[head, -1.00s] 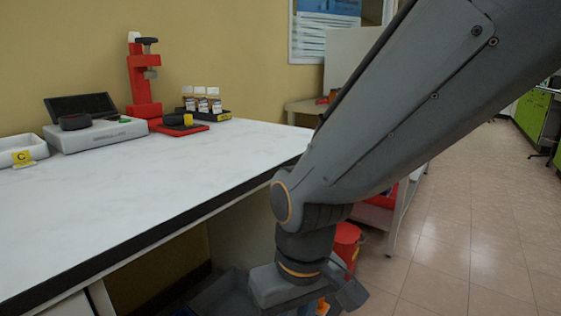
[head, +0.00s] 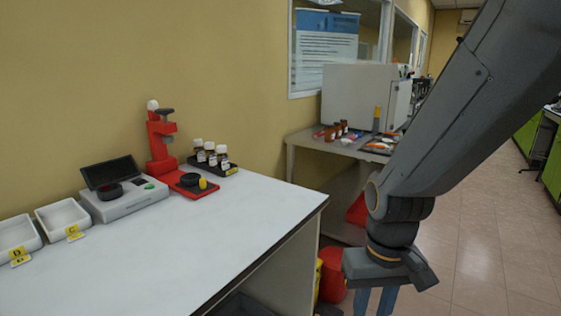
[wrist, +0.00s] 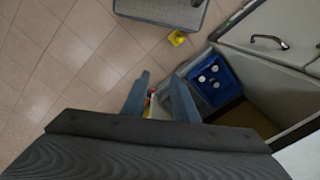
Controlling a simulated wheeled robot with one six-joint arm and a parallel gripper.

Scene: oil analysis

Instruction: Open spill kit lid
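No thing in view can be clearly told as the spill kit. A red round container (head: 332,272) with yellow beside it stands on the floor past the end of the white bench, partly hidden by the bench and my arm. My gripper (head: 375,303) points down at the right of it in the head view, its fingertips cut off by the frame. In the wrist view my gripper (wrist: 160,88) has its two blue-grey fingers apart. A small white, red and yellow patch (wrist: 152,106) shows between the fingers, mostly hidden; I cannot tell what it is.
The white bench (head: 205,240) fills the left, with a red press (head: 159,140) and bottles (head: 210,153) at the back. A side table (head: 318,143) stands beyond. In the wrist view, a blue crate (wrist: 229,88) of bottles sits at the right; open tiled floor lies left.

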